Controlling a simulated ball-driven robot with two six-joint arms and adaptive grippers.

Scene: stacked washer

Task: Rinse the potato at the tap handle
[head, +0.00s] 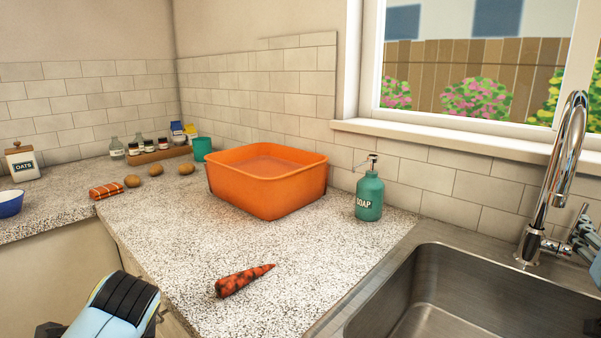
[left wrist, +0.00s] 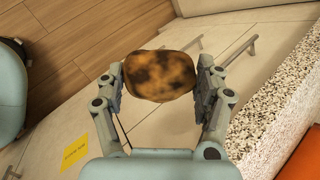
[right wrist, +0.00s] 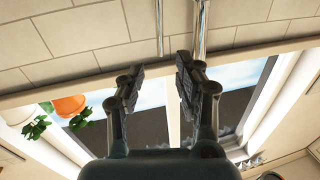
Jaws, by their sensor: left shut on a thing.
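The potato (left wrist: 160,75), brown with dark dirt patches, is held between the fingers of my left gripper (left wrist: 160,82) in the left wrist view. In the head view only my left arm shows at the bottom left; the potato is not visible there. The chrome tap (head: 548,190) stands behind the sink (head: 420,285) at the right. Its thin handle (head: 580,218) rises from the right side of the base. My right gripper (head: 584,232) is beside the handle, partly cut off by the frame edge. In the right wrist view its fingers (right wrist: 160,72) are apart with nothing between them.
An orange tub (head: 265,190) and a green soap bottle (head: 369,193) stand on the speckled counter. A dirty carrot (head: 243,280) lies near the front edge.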

